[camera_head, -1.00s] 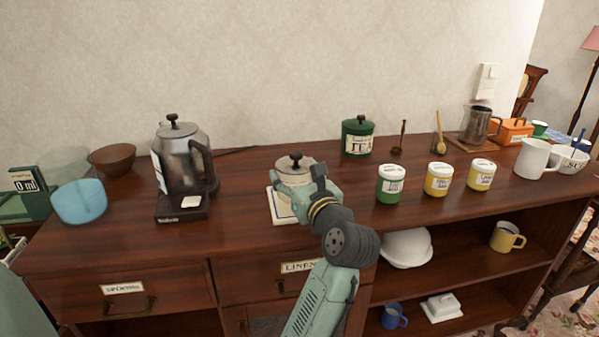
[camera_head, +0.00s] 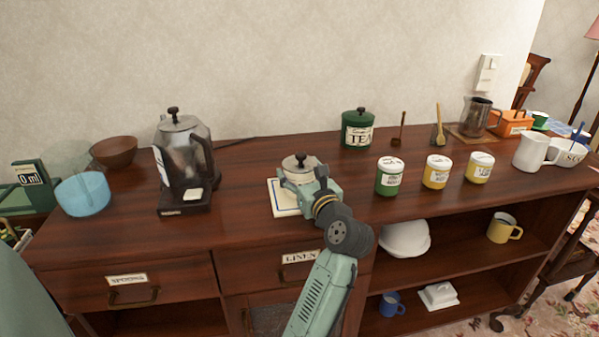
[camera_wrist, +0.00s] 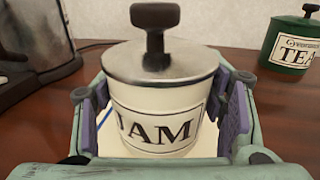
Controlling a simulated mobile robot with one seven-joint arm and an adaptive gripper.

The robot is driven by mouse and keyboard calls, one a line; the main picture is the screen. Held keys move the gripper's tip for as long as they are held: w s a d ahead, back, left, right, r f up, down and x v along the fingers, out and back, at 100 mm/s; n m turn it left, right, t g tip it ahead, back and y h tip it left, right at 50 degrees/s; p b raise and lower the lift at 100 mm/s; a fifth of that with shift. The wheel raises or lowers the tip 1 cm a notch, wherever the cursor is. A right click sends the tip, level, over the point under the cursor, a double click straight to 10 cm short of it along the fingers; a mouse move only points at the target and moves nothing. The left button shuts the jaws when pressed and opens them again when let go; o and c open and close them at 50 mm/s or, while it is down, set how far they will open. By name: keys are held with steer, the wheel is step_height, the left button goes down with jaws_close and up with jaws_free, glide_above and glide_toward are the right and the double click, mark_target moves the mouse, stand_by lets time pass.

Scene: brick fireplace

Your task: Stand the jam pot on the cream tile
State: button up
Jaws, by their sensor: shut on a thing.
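The jam pot (camera_wrist: 160,100) is a cream pot with a grey metal lid, a black knob and the word JAM on its side. In the head view the jam pot (camera_head: 299,170) is upright over the cream tile (camera_head: 281,198), which has a dark border line. My gripper (camera_head: 312,186) is around the pot from the front right. In the wrist view my gripper's pads (camera_wrist: 165,115) are on both sides of the pot, shut on it. The pot's base is hidden, so I cannot tell whether it touches the tile.
A coffee maker (camera_head: 184,160) stands left of the tile. A green tea canister (camera_head: 357,130) is behind, to the right. A green jar (camera_head: 389,177) and yellow jars (camera_head: 437,172) stand to the right. Bare wood lies between the tile and the coffee maker.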

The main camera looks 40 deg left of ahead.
steer(key=o, duration=1.6)
